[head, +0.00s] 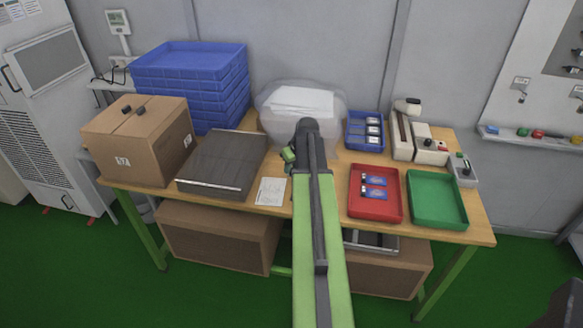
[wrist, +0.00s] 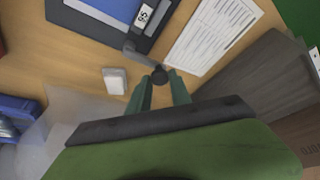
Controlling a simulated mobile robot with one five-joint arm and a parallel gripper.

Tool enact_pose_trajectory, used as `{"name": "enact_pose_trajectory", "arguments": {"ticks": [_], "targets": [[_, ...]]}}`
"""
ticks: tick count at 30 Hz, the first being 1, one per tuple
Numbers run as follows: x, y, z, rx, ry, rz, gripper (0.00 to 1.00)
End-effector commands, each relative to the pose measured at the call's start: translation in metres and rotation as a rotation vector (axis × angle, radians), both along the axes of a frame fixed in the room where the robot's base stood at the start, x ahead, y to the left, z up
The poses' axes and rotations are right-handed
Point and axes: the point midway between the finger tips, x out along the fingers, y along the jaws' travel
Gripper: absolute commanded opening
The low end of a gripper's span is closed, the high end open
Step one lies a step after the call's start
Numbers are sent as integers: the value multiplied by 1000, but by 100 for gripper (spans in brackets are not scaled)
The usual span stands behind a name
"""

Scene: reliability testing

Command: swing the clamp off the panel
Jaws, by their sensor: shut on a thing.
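In the wrist view, the clamp (wrist: 140,57) is a dark grey lever with a round dark knob, at the near edge of a dark fixture (wrist: 72,17). A blue panel (wrist: 118,8) lies in that fixture, with a white label marked 95 beside it. The lever slants from the fixture edge out over the bare wood, away from the panel. My gripper (wrist: 160,80) is shut on the knob, one finger at each side. Part of the panel is cut off by the frame. In the head view my arm hides the clamp and panel.
A printed sheet (wrist: 213,36) lies right of the fixture, and a small white block (wrist: 115,81) left of my fingers. On the table stand a dark flat case (head: 222,162), a clear bag (head: 275,98), a red tray (head: 375,210) and a green tray (head: 437,205).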

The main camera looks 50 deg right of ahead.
Motion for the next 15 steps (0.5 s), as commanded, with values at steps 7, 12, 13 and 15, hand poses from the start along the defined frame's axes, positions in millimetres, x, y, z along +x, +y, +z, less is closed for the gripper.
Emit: {"name": "enact_pose_trajectory", "arguments": {"ticks": [7,12,13,15], "targets": [[0,0,0,0,0,1,40],[0,0,0,1,0,1,46],[0,0,0,1,0,1,46],[0,0,0,1,0,1,46]]}}
